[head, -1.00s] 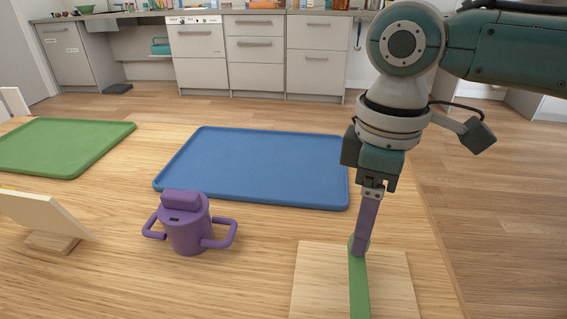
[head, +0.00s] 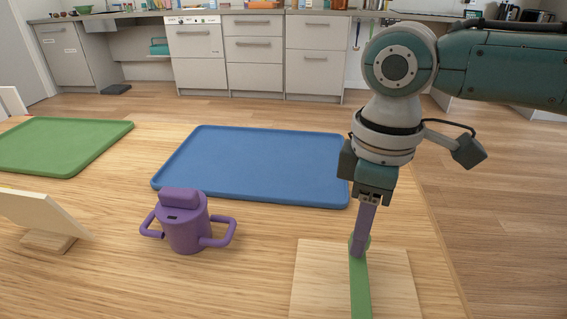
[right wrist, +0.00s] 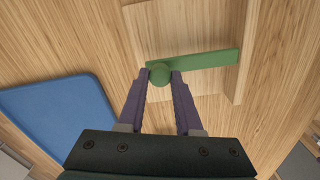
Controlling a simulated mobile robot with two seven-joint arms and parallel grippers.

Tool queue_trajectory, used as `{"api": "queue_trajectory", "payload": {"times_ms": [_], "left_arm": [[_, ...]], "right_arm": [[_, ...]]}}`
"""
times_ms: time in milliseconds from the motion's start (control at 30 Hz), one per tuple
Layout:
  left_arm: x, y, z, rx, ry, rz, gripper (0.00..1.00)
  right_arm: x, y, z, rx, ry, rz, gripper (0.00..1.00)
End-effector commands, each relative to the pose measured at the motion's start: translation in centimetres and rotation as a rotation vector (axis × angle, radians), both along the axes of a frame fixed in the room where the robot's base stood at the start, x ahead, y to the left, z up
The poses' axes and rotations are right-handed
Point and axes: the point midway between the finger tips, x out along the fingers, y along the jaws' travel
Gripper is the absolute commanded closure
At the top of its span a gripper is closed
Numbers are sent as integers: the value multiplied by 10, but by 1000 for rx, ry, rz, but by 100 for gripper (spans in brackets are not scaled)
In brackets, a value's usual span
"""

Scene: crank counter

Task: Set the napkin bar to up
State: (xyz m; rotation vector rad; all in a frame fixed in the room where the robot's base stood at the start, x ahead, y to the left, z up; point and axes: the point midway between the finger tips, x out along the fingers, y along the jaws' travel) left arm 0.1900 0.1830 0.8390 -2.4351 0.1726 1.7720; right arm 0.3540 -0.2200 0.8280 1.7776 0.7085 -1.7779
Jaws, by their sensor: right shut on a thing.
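The napkin bar is a long green bar (head: 360,290) with a round knob at one end, mounted on a pale wooden board (head: 402,280). In the head view the bar runs from the knob toward the bottom edge of the picture. My right gripper (head: 359,246) points down and is shut on the knob. In the right wrist view the fingertips (right wrist: 161,76) hold the green knob (right wrist: 160,74) from both sides, and the green bar (right wrist: 210,60) extends to the right. My left gripper is not in view.
A purple two-handled cup (head: 186,228) stands left of the board. A blue tray (head: 255,165) lies behind it and a green tray (head: 62,145) lies at far left. A cream tilted panel on a wooden foot (head: 48,241) stands at the left edge.

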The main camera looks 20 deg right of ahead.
Motion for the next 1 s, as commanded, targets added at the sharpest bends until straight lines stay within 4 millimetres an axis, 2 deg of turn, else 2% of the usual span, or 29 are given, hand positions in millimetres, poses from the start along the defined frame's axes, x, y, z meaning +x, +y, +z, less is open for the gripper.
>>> {"api": "queue_trajectory", "payload": {"times_ms": [67, 1000], "left_arm": [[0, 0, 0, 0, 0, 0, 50], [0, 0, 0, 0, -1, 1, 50]], "right_arm": [[0, 0, 0, -1, -1, 0, 100], [0, 0, 0, -1, -1, 0, 100]]}}
